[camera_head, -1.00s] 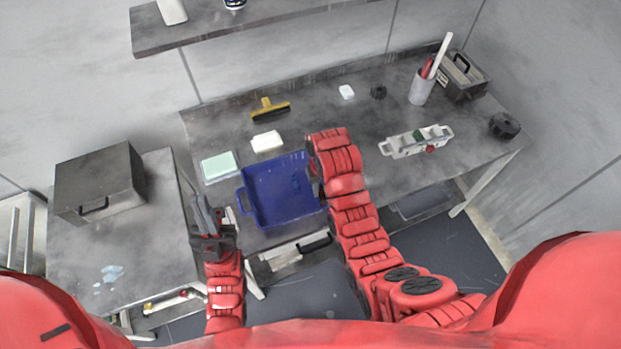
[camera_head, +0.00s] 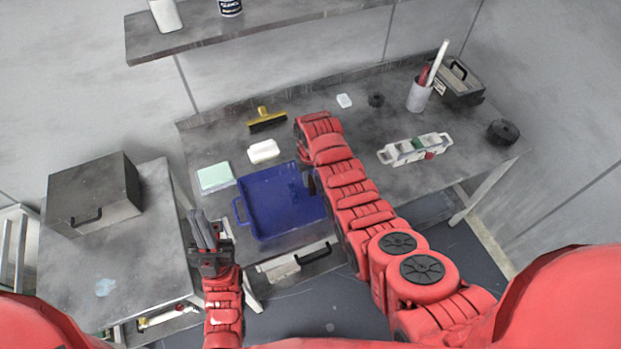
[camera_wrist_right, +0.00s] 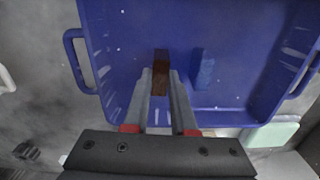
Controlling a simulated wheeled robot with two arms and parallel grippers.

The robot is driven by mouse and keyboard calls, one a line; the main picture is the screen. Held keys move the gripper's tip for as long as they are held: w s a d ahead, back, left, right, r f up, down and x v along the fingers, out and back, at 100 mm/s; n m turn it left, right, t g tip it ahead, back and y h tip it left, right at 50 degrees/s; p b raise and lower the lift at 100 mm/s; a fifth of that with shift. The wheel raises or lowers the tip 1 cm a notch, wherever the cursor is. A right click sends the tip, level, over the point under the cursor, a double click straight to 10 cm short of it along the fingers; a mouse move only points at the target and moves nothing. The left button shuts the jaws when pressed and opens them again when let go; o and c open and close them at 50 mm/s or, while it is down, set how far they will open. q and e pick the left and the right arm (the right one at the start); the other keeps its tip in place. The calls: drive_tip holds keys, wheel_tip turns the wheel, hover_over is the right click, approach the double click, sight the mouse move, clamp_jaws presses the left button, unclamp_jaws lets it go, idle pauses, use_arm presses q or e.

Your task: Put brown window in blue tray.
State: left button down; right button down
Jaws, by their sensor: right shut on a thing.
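The blue tray (camera_head: 262,222) lies on the bench, left of its middle, and fills much of the right wrist view (camera_wrist_right: 112,25). The brown window (camera_wrist_right: 161,60) is a small dark brown block between the fingertips of my right gripper (camera_wrist_right: 162,77). The gripper is shut on it, with the tray floor behind; I cannot tell whether the block touches the floor. In the head view my right gripper (camera_head: 309,184) is mostly hidden by its own arm at the tray's right edge. My left gripper (camera_head: 204,232) is left of the tray, with its fingers' gap unclear.
A small blue block (camera_wrist_right: 204,70) is in the tray beside the brown one. A pale green block (camera_head: 215,177), a white block (camera_head: 263,151) and a yellow-handled brush (camera_head: 266,120) lie around the tray. A grey toolbox (camera_head: 95,194) stands at the left.

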drive_tip(key=shift+f, duration=0.6)
drive_tip(key=shift+f, duration=0.15)
drive_tip(key=c, duration=0.7)
unclamp_jaws()
drive_tip(key=shift+c, duration=0.2)
